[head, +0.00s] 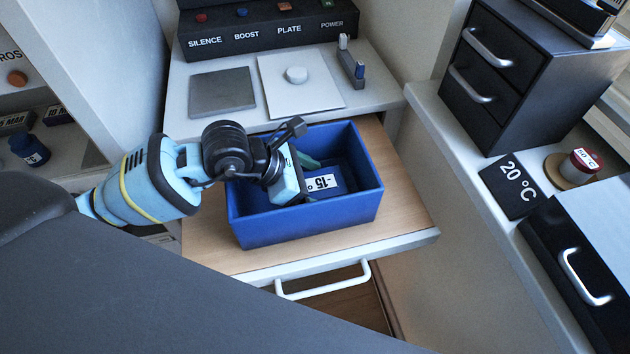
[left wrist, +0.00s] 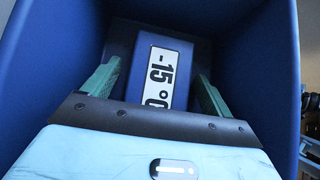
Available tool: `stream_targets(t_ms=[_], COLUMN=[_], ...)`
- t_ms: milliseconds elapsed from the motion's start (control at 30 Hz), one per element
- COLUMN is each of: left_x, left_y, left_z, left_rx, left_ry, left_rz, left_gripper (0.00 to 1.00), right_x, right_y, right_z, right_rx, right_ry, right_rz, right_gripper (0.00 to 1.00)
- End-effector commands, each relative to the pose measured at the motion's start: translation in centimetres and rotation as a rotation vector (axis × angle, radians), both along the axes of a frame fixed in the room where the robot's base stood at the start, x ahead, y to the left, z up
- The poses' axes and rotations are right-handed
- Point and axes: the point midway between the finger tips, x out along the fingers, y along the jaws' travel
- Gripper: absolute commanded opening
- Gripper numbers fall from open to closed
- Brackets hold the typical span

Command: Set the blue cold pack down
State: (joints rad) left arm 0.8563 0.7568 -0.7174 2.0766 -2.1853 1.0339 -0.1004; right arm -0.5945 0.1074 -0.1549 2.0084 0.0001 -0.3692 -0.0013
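The blue cold pack (head: 343,170) is dark navy with a white "-15 °C" label and lies low inside the blue bin (head: 347,212). In the left wrist view, the pack's label (left wrist: 160,75) shows between my green fingers, tilted relative to them. My left gripper (head: 312,165) reaches down into the bin over the pack, with its fingers spread apart. I see no clear grip on the pack, and the gripper body hides part of the pack's near end. My right gripper is in neither view.
The bin stands on a pulled-out wooden drawer (head: 215,235) with a white handle (head: 325,285). A black button panel (head: 270,40) is behind. At right are a black "20 °C" block (head: 510,187), a red-topped can (head: 580,165) and a black drawer unit (head: 515,75).

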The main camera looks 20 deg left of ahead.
Motion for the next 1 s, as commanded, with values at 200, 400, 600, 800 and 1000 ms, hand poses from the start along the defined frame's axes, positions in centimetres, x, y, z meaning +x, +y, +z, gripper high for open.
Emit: stream_targets(t_ms=[200,400,600,800,1000], left_x=[0.0,-0.6,-2.2,-3.8,-4.6], left_y=[0.0,1.1,3.5,5.6,6.8], left_z=[0.2,1.5,4.3,6.9,8.4], left_rx=[0.0,0.002,0.004,0.004,0.002], left_ry=[-0.001,-0.001,-0.002,0.0,0.001], left_rz=[0.001,0.002,0.001,0.001,0.001], left_gripper=[0.85,0.85,0.85,0.85,0.85], right_x=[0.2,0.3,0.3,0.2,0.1], right_y=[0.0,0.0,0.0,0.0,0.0], right_z=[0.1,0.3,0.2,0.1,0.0], right_rx=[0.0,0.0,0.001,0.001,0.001], right_ry=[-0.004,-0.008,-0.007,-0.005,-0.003], right_rz=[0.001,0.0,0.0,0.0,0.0], right_gripper=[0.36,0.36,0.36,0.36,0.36])
